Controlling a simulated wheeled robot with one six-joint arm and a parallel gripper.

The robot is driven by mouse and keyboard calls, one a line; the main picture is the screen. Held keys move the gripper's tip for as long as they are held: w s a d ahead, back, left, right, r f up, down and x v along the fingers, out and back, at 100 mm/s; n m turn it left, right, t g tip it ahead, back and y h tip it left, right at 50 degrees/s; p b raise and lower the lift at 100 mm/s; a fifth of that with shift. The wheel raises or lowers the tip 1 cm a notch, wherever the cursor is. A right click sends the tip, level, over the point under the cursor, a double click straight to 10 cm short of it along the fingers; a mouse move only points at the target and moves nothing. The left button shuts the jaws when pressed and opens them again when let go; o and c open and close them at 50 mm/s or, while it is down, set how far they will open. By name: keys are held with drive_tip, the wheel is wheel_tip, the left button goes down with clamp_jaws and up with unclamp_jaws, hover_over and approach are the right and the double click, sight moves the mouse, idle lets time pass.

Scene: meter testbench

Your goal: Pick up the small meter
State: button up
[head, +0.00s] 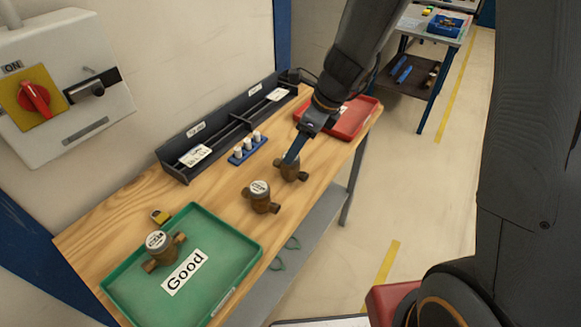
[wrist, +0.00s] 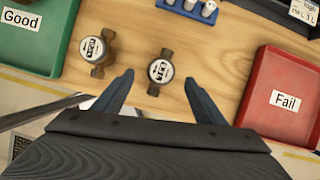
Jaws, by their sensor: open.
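The small meter, a brass body with a round white dial, shows in the wrist view (wrist: 160,71) between the fingertips in the picture. In the head view the small meter (head: 291,170) stands on the wooden bench, partly hidden by my gripper (head: 293,153). My gripper (wrist: 158,80) is open with its blue fingers spread to either side of the meter in the picture, and it holds nothing. Whether the fingers are level with the meter or above it is hard to tell. A larger brass meter (head: 261,198) stands beside it, and in the wrist view (wrist: 97,47) it is left of the left finger.
A green "Good" tray (head: 227,230) holds another brass meter (head: 157,243). A red "Fail" tray (head: 357,118) lies at the far end of the bench. A blue holder with white pieces (head: 247,148) and a dark rack (head: 225,122) stand behind.

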sight(290, 167)
drive_tip(key=x, duration=0.7)
drive_tip(key=shift+w+d+f, duration=0.1)
drive_tip(key=shift+w, duration=0.05)
drive_tip(key=c, duration=1.5)
